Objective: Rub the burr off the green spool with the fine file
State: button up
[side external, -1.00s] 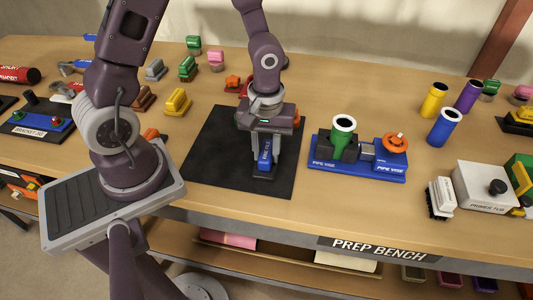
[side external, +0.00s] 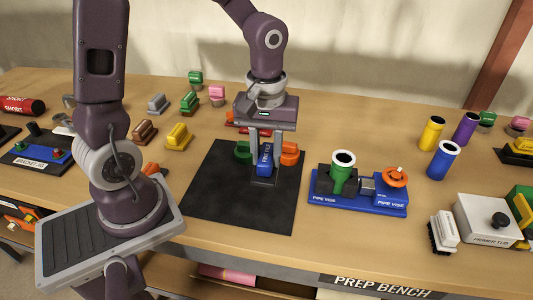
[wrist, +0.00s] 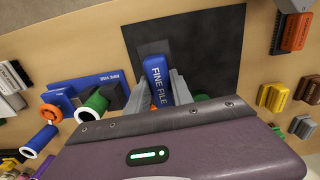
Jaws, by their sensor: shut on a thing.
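My gripper (side external: 264,165) is shut on the fine file, a blue block-like handle (side external: 265,157) with a dark grey lower part. The wrist view shows its "FINE FILE" label (wrist: 157,80) between my fingers. The file appears raised above the black mat (side external: 215,200). The green spool (side external: 340,175), with a white rim and dark opening, stands upright in the blue pipe vise (side external: 345,201), right of my gripper. It also shows in the wrist view (wrist: 93,104), left of the file. File and spool are apart. I cannot make out the burr.
An orange knob (side external: 396,176) tops the vise's right end. A green piece (side external: 243,151) and an orange piece (side external: 290,153) flank my fingers, partly hidden. Yellow (side external: 431,133), purple (side external: 466,129) and blue (side external: 443,160) tubes stand farther right. The mat's front is clear.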

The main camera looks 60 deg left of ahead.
grip_shut()
jog(key=shift+w, duration=0.15)
jog(key=w+d+r, duration=0.3)
jog(key=w+r, duration=0.1)
jog(key=w, duration=0.3)
jog(key=w+d+r, duration=0.4)
jog(key=w, duration=0.4)
jog(key=shift+w, duration=0.25)
